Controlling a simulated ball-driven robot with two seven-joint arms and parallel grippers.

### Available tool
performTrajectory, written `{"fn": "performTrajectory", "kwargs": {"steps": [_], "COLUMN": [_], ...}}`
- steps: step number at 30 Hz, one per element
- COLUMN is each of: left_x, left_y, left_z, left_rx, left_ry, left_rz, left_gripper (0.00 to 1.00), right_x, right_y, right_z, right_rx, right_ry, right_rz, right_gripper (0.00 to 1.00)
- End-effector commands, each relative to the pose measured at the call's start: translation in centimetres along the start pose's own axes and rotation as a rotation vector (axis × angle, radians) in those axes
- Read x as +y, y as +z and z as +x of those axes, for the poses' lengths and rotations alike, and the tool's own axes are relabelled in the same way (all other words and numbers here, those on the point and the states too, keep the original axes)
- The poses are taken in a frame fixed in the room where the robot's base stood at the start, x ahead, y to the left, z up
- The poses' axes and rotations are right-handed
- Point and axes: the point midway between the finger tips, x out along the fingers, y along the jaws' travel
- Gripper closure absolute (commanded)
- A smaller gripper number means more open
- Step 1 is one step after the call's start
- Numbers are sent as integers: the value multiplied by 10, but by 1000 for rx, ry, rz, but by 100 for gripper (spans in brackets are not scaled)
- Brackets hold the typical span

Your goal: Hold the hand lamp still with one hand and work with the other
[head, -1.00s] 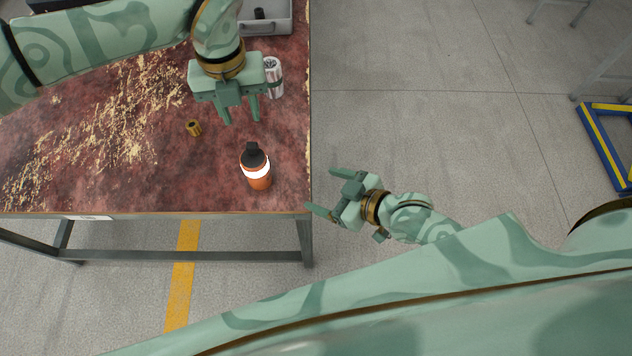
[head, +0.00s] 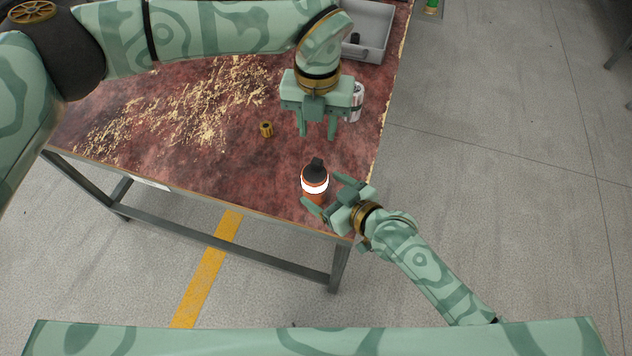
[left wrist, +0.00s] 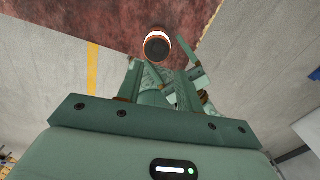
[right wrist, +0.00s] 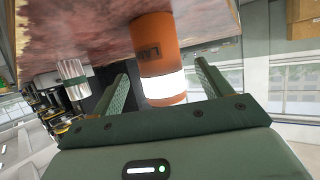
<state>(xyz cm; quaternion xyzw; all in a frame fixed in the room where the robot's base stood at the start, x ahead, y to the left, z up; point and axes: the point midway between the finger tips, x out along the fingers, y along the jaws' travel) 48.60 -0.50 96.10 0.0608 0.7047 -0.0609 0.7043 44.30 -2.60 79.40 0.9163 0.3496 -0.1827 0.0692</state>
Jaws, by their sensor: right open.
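The hand lamp (head: 314,183) stands upright near the table's front right corner, orange with a black top and a glowing white band. My right gripper (head: 325,190) is open at the lamp's right side. In the right wrist view, the lamp (right wrist: 158,55) shows between the open fingers, and I cannot tell whether they touch it. My left gripper (head: 317,132) is open and empty above the table, behind the lamp. The left wrist view shows the lamp (left wrist: 158,47) from above, beyond the left fingers.
A brass-coloured nut-like piece (head: 266,129) lies on the worn red table (head: 225,175), left of the left gripper. A silver can (head: 356,100) stands behind that gripper. A grey tray (head: 377,38) holds a dark piece at the back. Pale shavings (head: 215,100) cover the table's left part.

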Motion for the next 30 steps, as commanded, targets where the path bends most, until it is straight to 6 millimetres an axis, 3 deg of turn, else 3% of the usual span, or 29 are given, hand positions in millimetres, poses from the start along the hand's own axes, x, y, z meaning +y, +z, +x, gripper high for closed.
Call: {"fn": "performTrajectory", "kwargs": {"steps": [7,18,20,24,26,30], "left_x": [0,0,0,0,0,5], "left_y": [0,0,0,0,0,6], "left_z": [0,0,0,0,0,-9], "left_rx": [0,0,0,0,0,-26], "left_ry": [0,0,0,0,0,16], "left_rz": [0,0,0,0,0,0], "left_gripper": [64,64,64,64,66,100], "right_x": [0,0,0,0,0,0], "right_y": [-1,0,0,0,0,0], "right_z": [34,40,40,40,40,40], "right_rx": [1,0,0,0,0,0], "right_ry": [0,1,1,1,1,1], "right_rz": [0,-1,-1,-1,-1,-1], "right_gripper": [23,23,36,74,74,74]}}
